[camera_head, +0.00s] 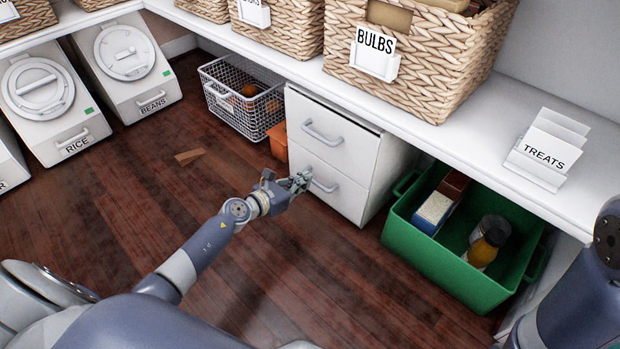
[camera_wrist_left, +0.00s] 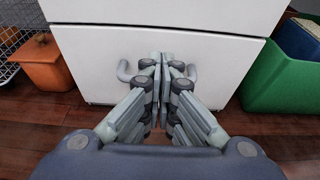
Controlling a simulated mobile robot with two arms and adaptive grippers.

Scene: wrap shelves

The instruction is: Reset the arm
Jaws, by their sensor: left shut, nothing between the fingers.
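My left arm reaches from the bottom left, and its gripper (camera_head: 301,181) is at the lower drawer handle (camera_head: 326,184) of a white two-drawer cabinet (camera_head: 335,150). In the left wrist view the gripper's fingers (camera_wrist_left: 166,62) are closed together in front of the middle of the handle (camera_wrist_left: 124,70), hiding that part. I cannot tell whether they touch it. Nothing shows between the fingers. Both drawers look shut. My right arm shows only partly at the right edge, and its gripper is out of view.
A green crate (camera_head: 399,222) with boxes and jars stands right of the cabinet. A wire basket (camera_head: 228,113) and an orange bin (camera_head: 278,138) stand left of it. A white shelf (camera_head: 460,145) overhangs the cabinet. The wooden floor (camera_head: 120,215) at left is mostly clear.

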